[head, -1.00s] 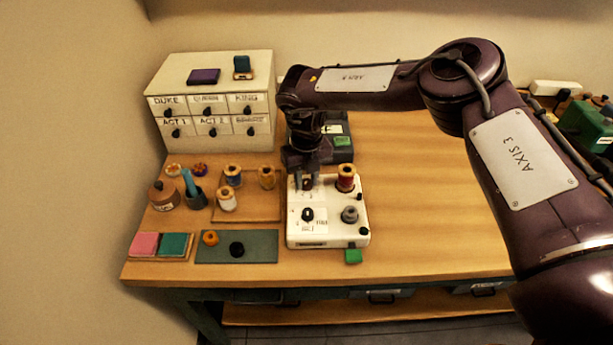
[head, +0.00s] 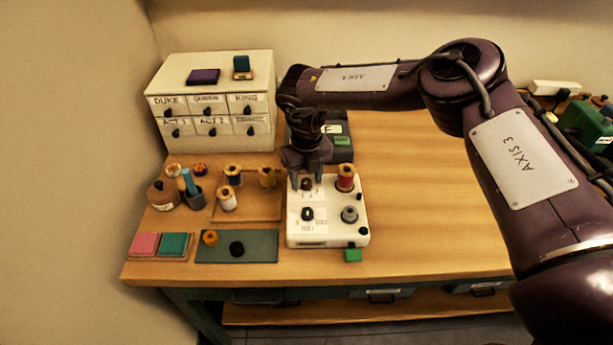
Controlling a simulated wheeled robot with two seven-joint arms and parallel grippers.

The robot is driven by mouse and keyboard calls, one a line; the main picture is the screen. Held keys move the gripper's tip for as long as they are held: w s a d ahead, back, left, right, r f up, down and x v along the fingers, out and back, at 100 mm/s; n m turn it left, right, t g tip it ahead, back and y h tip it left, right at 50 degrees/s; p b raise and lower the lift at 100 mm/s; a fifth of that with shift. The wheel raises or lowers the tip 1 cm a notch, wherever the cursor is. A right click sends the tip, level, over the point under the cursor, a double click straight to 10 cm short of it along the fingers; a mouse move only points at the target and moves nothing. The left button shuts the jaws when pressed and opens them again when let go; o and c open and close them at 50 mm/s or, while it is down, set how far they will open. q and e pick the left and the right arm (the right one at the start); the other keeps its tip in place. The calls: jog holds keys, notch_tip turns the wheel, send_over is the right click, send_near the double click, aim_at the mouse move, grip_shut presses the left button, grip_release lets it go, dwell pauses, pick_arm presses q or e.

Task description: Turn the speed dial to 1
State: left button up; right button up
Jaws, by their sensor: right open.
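A white control box (head: 331,232) stands on the table with two dark dials on its left side. The upper dial (head: 306,184) is near the box's back edge, and the lower dial (head: 307,214) is in front of it. Their labels are too small to read, so I cannot tell which is the speed dial or its setting. My right gripper (head: 306,181) points down, open, with a finger on each side of the upper dial; I cannot tell whether they touch it. My left gripper is not in view.
A red spool (head: 346,177) and a grey knob (head: 350,214) stand on the box's right side. Several spools stand to the left, before a white drawer cabinet (head: 211,73). The table's right part is clear.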

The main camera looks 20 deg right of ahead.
aim_at(307, 181)
jog(key=shift+r, duration=0.25)
notch_tip(307, 181, up, 7)
jog(key=shift+r+b, duration=0.15)
jog(key=shift+b, duration=0.9)
